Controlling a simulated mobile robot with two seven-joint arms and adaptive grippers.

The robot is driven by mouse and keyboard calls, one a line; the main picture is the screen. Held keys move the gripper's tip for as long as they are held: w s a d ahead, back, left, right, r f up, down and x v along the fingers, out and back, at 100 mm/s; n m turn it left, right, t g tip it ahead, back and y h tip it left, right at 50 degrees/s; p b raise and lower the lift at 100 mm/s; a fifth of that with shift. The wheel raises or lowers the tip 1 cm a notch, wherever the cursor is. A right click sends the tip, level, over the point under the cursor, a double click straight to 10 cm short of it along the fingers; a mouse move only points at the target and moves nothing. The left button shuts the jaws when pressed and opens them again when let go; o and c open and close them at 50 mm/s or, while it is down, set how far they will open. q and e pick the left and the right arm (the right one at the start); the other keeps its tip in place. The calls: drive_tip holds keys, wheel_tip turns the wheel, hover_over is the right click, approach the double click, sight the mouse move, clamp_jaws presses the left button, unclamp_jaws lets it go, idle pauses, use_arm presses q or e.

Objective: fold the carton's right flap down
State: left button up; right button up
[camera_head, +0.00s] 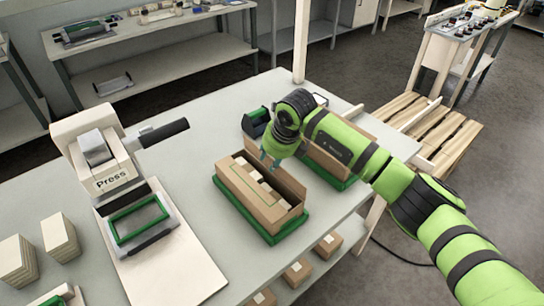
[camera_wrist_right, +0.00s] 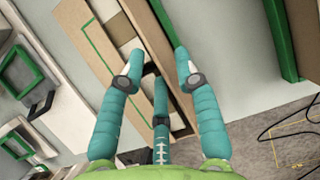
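The brown carton (camera_head: 246,203) sits on a green tray (camera_head: 274,238) on the grey table. Its left flap (camera_head: 238,186), with a green outline, looks folded down; it also shows in the wrist view (camera_wrist_right: 82,62). Pale items (camera_head: 268,187) show in the gap beside it. The right flap (camera_head: 289,181) stands up along the right side in the head view. My right gripper (camera_head: 269,160) is above the carton's far end. In the wrist view its teal fingers (camera_wrist_right: 160,66) are spread with nothing between them, over the carton. Whether they touch the flap is unclear. My left gripper is out of view.
A second carton (camera_head: 326,162) on a green tray stands to the right, partly behind my arm. A press (camera_head: 112,180) and stacks of cards (camera_head: 60,237) stand at the left. A black and green item (camera_head: 254,122) lies behind. Table between press and carton is clear.

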clamp_jaws()
drive_tip(key=shift+s+a+f+h+b, duration=0.1)
drive_tip(key=shift+a+f+h+b, duration=0.15)
drive_tip(key=shift+b, duration=0.4)
drive_tip(key=t+h+b, duration=0.1)
drive_tip(key=b, duration=0.3)
drive_tip(key=s+a+n+t+h+b, duration=0.1)
drive_tip(key=h+b, duration=0.1)
drive_tip(key=b, duration=0.2)
drive_tip(key=s+a+f+t+h+b, duration=0.1)
drive_tip(key=t+h+b, duration=0.1)
drive_tip(key=b, duration=0.2)
drive_tip(key=shift+a+n, duration=0.2)
drive_tip(key=shift+n, duration=0.1)
drive_tip(key=shift+r, duration=0.1)
